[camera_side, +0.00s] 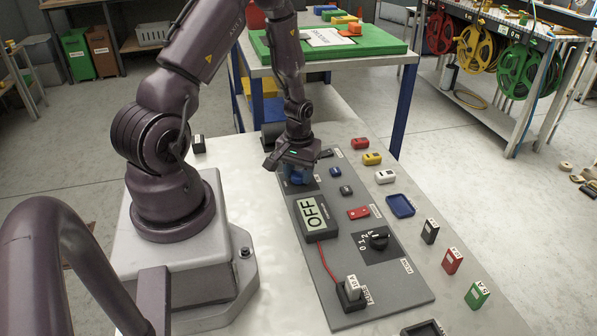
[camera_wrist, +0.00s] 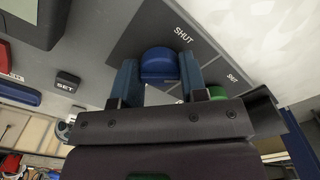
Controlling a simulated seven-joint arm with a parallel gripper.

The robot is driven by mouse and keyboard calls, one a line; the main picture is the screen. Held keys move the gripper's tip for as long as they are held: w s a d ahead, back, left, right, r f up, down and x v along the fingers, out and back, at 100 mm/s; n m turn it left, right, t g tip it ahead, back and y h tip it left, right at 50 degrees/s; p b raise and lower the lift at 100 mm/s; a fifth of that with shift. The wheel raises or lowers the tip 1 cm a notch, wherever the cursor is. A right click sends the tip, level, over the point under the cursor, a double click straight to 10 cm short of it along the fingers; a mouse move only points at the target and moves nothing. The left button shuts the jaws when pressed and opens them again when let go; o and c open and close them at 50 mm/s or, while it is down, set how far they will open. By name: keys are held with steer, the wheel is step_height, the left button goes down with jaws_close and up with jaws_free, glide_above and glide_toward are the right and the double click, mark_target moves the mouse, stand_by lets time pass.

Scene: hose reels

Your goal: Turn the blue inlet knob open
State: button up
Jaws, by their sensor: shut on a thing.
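The blue inlet knob (camera_wrist: 158,66) sits on a dark plate on the grey panel, with the word SHUT printed beside it. My gripper (camera_wrist: 159,80) has one finger on each side of the knob and is shut on it. In the side view my gripper (camera_side: 298,176) points down at the far end of the panel (camera_side: 398,290). It hides most of the knob there. Which way the knob is turned is hard to tell.
A black numbered dial (camera_side: 379,239), a red block (camera_side: 358,213) and a red cable (camera_side: 328,262) are on the panel. Small coloured blocks and a blue tray (camera_side: 400,206) lie to its right. A green part (camera_wrist: 217,92) shows close beside one finger.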

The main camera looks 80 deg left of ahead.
mark_target(299, 172)
steer(key=m, duration=0.3)
steer(key=shift+m, duration=2.3)
steer(key=o, duration=0.9)
steer(key=shift+r, duration=0.1)
step_height(299, 172, up, 13)
steer(key=shift+f, duration=0.1)
